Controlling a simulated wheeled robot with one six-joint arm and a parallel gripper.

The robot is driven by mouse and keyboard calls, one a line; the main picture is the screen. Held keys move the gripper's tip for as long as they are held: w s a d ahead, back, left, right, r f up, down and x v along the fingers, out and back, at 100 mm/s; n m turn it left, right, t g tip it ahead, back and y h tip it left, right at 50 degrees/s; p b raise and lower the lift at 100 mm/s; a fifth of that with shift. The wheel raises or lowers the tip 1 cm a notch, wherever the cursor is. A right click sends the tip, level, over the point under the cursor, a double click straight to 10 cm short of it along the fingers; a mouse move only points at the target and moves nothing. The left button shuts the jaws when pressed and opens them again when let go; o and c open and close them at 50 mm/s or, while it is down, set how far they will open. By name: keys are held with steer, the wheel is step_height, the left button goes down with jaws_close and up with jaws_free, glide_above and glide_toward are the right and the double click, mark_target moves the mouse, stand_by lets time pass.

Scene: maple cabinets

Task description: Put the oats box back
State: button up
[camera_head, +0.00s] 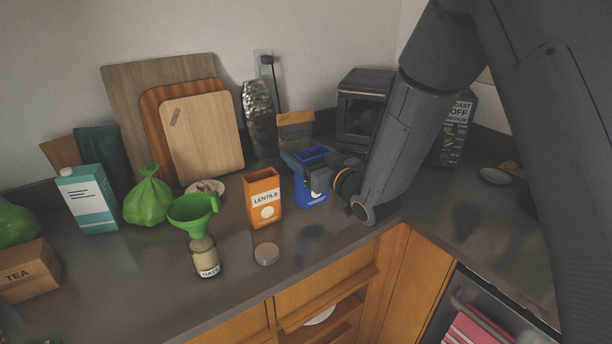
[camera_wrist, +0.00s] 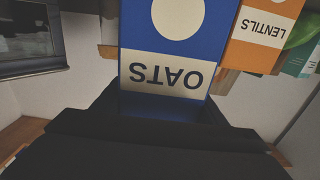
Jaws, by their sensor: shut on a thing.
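The oats box (camera_head: 311,198) is blue with an open top and stands upright at the back of the counter, right of the lentils box. My gripper (camera_head: 312,172) is shut on it from the right, and the fingers hide part of its front. Whether its base touches the counter is hard to tell. In the wrist view the oats box (camera_wrist: 170,45) fills the middle, its OATS label upside down in the picture. A jar (camera_head: 205,258) labelled OATS stands near the front, with a green funnel (camera_head: 191,210) in its mouth.
The orange lentils box (camera_head: 264,200) stands close left of the oats box. A grey round lid (camera_head: 266,254) lies in front. A toaster oven (camera_head: 360,105) and a brown pouch (camera_head: 296,130) are behind. Cutting boards (camera_head: 205,140) lean on the wall. Counter between the jar and lentils box is clear.

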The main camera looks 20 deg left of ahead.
steer(key=shift+f+p, duration=0.75)
steer(key=shift+f, duration=2.1)
steer(key=o, duration=1.6)
steer(key=b+v, duration=0.3)
steer(key=v, duration=0.9)
steer(key=shift+s+b, duration=0.1)
steer(key=shift+b, duration=0.25)
